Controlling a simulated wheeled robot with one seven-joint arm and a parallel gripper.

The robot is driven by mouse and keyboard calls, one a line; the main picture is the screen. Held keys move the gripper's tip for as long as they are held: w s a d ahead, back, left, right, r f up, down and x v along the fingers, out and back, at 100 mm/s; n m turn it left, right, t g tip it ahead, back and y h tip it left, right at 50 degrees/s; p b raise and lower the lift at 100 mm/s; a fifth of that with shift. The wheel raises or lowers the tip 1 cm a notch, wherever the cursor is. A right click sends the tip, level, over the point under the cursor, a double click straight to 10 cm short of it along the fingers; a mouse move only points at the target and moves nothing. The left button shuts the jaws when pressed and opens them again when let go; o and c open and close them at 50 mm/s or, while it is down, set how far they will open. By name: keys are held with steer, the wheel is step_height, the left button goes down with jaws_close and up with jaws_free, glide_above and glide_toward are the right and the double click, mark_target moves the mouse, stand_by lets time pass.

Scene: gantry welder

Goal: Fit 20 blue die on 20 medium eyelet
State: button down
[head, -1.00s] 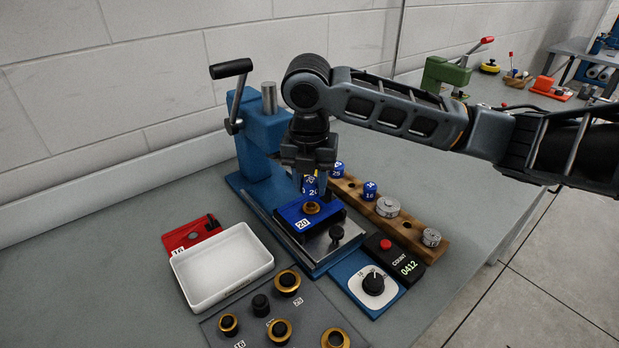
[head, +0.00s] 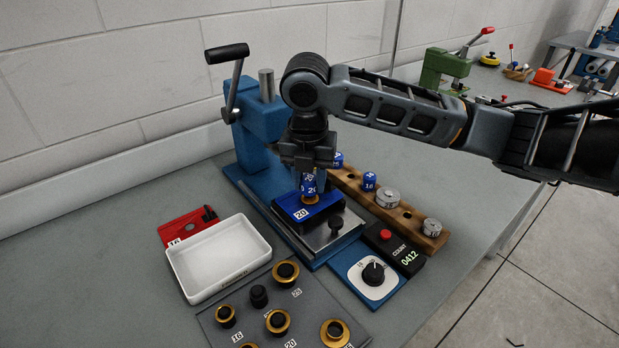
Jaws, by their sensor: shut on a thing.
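My gripper (head: 308,162) points down in front of the blue press (head: 262,125) and is shut on the blue die marked 20 (head: 308,184). The die is upright, right above a brass eyelet (head: 307,198) on the blue block labelled 20 (head: 318,209). The die's lower end hides most of the eyelet; I cannot tell whether they touch. The block sits on the press's metal plate. A grey board (head: 217,322) at the front holds several brass eyelets on black posts, with labels 16, 20 and 25.
A white tray (head: 220,258), a red block (head: 187,228), a counter reading 0412 (head: 408,256) and a dial (head: 373,272) stand around. The press lever (head: 227,53) rises left.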

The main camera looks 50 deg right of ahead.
steer(key=shift+f+b, duration=0.4)
steer(key=shift+f, duration=0.15)
steer(key=c, duration=0.6)
jaws_free()
steer(key=shift+s+a+r, duration=0.1)
steer(key=shift+a+r, duration=0.05)
steer(key=shift+r, duration=1.15)
steer(key=shift+s+a+r, duration=0.1)
steer(key=shift+a+r, duration=0.05)
steer(key=shift+r, duration=1.15)
steer(key=shift+a+r, duration=0.15)
steer(key=shift+r, duration=1.15)
